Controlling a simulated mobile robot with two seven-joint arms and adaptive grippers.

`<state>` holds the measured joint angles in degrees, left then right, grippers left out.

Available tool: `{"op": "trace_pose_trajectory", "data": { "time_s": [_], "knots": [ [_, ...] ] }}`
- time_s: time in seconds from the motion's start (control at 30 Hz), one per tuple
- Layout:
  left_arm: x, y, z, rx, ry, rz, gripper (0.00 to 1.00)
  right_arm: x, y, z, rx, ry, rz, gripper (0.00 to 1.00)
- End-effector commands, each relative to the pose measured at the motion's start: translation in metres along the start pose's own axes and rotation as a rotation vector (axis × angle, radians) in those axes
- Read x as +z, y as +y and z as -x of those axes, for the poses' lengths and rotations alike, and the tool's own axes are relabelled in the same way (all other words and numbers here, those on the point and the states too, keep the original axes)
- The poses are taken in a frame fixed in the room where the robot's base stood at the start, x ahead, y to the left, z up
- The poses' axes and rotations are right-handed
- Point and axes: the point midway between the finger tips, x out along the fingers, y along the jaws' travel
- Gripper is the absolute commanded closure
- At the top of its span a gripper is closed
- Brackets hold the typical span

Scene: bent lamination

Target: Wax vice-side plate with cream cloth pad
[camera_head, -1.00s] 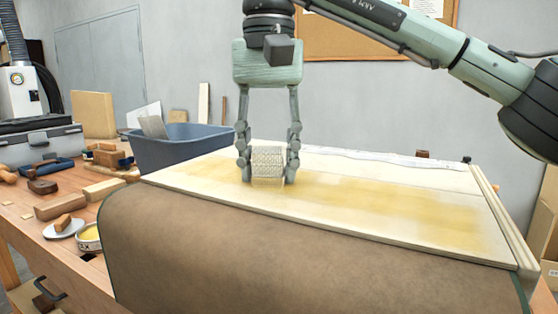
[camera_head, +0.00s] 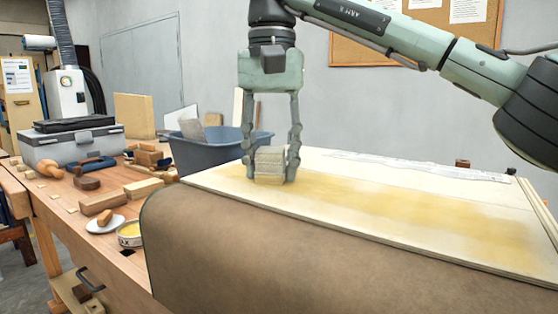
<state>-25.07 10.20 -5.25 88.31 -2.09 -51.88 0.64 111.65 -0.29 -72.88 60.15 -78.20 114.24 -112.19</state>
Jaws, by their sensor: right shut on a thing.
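The cream cloth pad (camera_head: 270,163) is a small block between the fingers of my right gripper (camera_head: 271,160). The gripper points down and is shut on the pad. The pad is low over the pale plate (camera_head: 400,213), near its left end, and appears to touch it. A yellowish wax film lies along the plate to the right of the pad. The plate rests on a brown covered form (camera_head: 330,257). An open tin of yellow wax (camera_head: 130,234) stands on the bench to the left. My left gripper is not in view.
A blue-grey tub (camera_head: 215,150) stands behind the plate's left end. A grey toolbox (camera_head: 72,140), wooden blocks (camera_head: 107,202) and a small white dish (camera_head: 105,224) with a wooden piece are on the bench (camera_head: 85,245). A pale strip (camera_head: 425,166) lies along the plate's far side.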

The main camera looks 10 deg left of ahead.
Motion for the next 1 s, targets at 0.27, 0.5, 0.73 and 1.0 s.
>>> {"op": "trace_pose_trajectory", "data": {
  "time_s": [0.27, 0.5, 0.73, 1.0],
  "knots": [
    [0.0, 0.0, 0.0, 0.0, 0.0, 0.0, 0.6, -0.009, -0.022, -0.001, 0.0, 0.0, -0.001, 0.84],
    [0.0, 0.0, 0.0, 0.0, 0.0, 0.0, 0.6, -0.013, -0.031, -0.002, -0.001, 0.0, 0.0, 0.84],
    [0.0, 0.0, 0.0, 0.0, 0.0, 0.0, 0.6, -0.02, -0.047, -0.002, 0.0, 0.001, -0.001, 0.84],
    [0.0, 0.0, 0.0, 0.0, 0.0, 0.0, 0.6, -0.027, -0.06, -0.001, 0.0, 0.0, -0.001, 0.84]
  ]
}}
